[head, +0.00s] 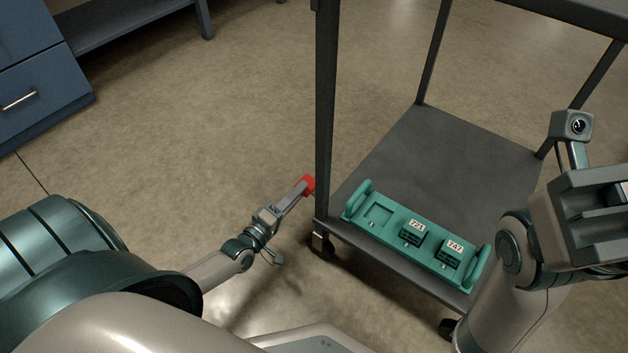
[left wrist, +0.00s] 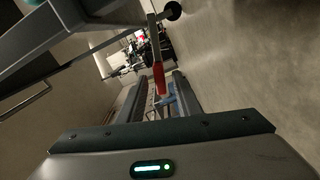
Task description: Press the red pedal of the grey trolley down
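The grey trolley (head: 445,140) stands at the right of the head view, with dark posts and a lower shelf. Its red pedal (head: 309,183) sticks out beside the near left post, low down. My left gripper (head: 300,187) reaches to the pedal from the left, its fingertips right by it. In the left wrist view the red pedal (left wrist: 159,79) shows between the two fingers, which stand apart. I cannot tell whether they touch it. My right gripper (head: 600,215) is above the trolley's right side; its fingertips are not clear.
A teal tray (head: 379,231) with two dark labelled blocks lies on the trolley's lower shelf. The trolley has casters (head: 321,245). A blue drawer cabinet (head: 40,80) and a dark low shelf (head: 125,27) stand at the upper left. The floor (head: 200,130) between is clear.

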